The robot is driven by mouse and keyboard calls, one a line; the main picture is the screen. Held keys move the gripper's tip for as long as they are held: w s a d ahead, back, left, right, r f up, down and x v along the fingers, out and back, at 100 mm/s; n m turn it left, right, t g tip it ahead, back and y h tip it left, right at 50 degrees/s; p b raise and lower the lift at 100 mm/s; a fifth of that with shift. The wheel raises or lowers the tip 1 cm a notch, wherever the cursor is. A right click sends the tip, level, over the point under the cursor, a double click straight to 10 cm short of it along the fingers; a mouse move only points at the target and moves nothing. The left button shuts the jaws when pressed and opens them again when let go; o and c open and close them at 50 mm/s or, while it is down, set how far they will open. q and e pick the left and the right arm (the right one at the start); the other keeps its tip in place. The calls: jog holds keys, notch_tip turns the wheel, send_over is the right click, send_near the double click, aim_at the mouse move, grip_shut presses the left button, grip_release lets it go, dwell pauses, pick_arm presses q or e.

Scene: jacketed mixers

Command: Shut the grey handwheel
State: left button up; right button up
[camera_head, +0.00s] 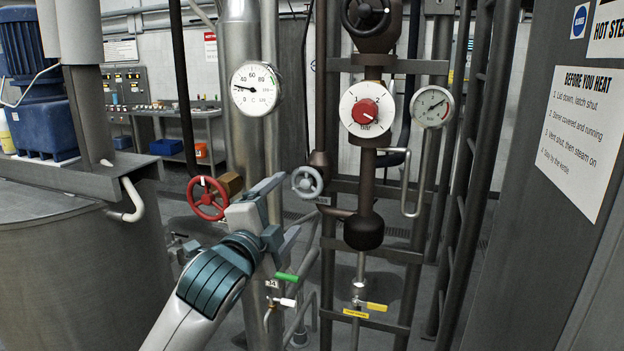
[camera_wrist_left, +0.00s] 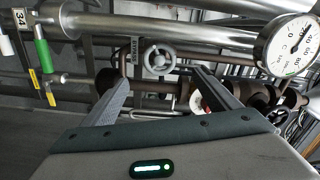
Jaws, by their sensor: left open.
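The grey handwheel (camera_head: 307,182) sits on a brown pipe fitting near the middle of the head view. In the left wrist view the handwheel (camera_wrist_left: 159,60) faces me, beyond and between the two finger ends. My left gripper (camera_head: 290,204) is open and empty, just left of the wheel in the head view. In the wrist view its two fingers (camera_wrist_left: 160,78) are spread wide. I see no contact with the wheel, though the exact gap is hard to tell. My right gripper is in neither view.
A red handwheel (camera_head: 208,198) is left of my gripper, and a dark handwheel (camera_head: 367,14) is above. A white dial with a red knob (camera_head: 365,109) and round gauges (camera_head: 255,88) stand nearby. Green (camera_head: 287,277) and yellow (camera_head: 376,306) levers are below. A grey panel (camera_head: 560,200) bounds the right.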

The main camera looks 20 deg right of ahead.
aim_at(306, 183)
pick_arm(q)
jog(key=shift+w, duration=0.1)
jog(key=p+x, duration=0.5)
jog(key=x, duration=1)
jog(key=shift+w+d+r+p, duration=0.1)
jog(key=shift+w+d+p, duration=0.15)
jog(key=shift+p, duration=0.15)
jog(key=shift+x, duration=0.8)
jog(key=c, duration=1.1)
